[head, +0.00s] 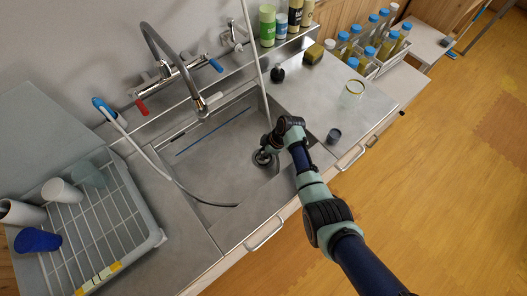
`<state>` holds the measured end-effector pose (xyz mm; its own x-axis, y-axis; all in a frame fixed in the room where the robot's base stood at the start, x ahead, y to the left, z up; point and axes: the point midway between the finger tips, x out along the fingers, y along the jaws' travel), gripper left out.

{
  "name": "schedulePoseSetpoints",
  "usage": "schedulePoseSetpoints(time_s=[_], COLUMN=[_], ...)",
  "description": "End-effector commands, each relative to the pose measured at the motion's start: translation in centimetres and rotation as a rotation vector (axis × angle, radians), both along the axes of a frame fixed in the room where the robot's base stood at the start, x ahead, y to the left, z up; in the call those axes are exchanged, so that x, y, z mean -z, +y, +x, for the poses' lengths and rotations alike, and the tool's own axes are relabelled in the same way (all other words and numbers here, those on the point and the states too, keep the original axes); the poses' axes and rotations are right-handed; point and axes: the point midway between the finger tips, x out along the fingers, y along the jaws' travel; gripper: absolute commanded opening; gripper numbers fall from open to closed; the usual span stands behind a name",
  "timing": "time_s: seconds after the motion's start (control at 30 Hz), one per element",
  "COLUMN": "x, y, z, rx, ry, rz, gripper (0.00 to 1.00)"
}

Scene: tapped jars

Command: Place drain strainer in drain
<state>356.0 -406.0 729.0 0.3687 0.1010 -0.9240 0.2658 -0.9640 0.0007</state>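The steel sink basin (215,150) is in the middle of the head view. A dark round drain (262,160) shows at its right side, partly covered by my wrist. My gripper (266,153) points down into the basin right at the drain. Its fingers are small and dark, and I cannot tell whether they are open or shut, or whether they hold anything. I cannot make out the drain strainer for certain; at this size it does not stand apart from the drain and the gripper.
A dish rack (100,225) with cups stands left. On the right counter are a small dark cup (334,136), a glass jar (351,92), a black stopper-like object (277,74) and a bottle crate (372,66).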

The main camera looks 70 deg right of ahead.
Motion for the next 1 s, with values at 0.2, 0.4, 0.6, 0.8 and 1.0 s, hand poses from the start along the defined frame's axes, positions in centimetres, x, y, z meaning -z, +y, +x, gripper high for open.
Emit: schedulePoseSetpoints(time_s=[0.2, 0.4, 0.6, 0.8, 1.0], x=[0.0, -0.2, -3.4, -8.1, -11.0], y=[0.0, 0.0, -0.4, -0.9, -1.2], z=[0.0, 0.0, -0.9, -2.9, -4.1], rx=[0.000, 0.000, 0.002, 0.002, 0.000], ry=[0.000, 0.000, -0.002, -0.002, 0.000], rz=[0.000, 0.000, -0.003, -0.003, -0.001], gripper=[0.47, 0.47, 0.47, 0.47, 0.47])
